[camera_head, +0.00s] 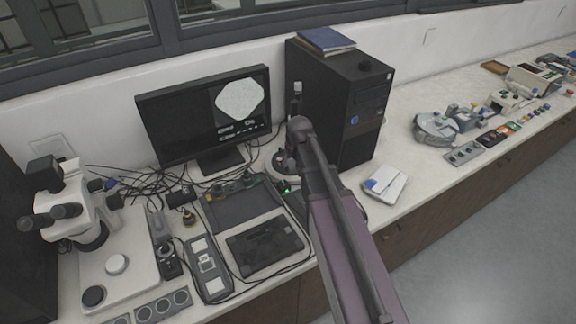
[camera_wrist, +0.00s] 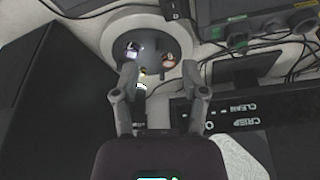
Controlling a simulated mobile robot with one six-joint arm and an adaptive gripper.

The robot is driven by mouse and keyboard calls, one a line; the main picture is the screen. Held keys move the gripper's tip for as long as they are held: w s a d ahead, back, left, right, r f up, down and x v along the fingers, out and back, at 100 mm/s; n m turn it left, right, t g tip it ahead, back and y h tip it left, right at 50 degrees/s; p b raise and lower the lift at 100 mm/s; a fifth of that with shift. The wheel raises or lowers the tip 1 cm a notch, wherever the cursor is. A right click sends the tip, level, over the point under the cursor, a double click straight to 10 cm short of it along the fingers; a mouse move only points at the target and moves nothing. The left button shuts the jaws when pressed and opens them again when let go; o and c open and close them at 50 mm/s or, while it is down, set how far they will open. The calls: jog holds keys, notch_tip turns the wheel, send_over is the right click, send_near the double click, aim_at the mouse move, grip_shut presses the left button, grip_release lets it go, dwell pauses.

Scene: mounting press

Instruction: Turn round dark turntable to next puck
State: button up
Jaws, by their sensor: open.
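The round dark turntable (camera_wrist: 150,35) shows in the wrist view on a pale round base (camera_wrist: 112,30). Small pucks sit on it: a bright whitish one (camera_wrist: 134,51), a brownish one (camera_wrist: 168,60) and a small yellowish spot near its lower edge. My gripper (camera_wrist: 158,75) is open, its two fingers spread over the near edge of the turntable. Whether they touch it I cannot tell. In the head view the turntable (camera_head: 279,162) stands between monitor and computer tower, partly hidden by my arm.
A black computer tower (camera_head: 343,105) stands close right of the turntable, and a monitor (camera_head: 200,110) close left. Cables, a dark keypad unit (camera_head: 264,246) and a microscope (camera_head: 70,205) crowd the left bench.

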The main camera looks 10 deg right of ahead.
jog(key=shift+t, duration=0.5)
jog(key=w, duration=0.3)
jog(key=w+r, duration=0.1)
jog(key=w, duration=0.1)
jog(key=shift+f, duration=0.25)
jog(key=b+x, duration=1.2)
jog(key=x, duration=0.1)
jog(key=shift+f+b, duration=0.2)
jog(key=shift+b, duration=0.15)
jog(key=shift+w, duration=0.1)
grip_shut()
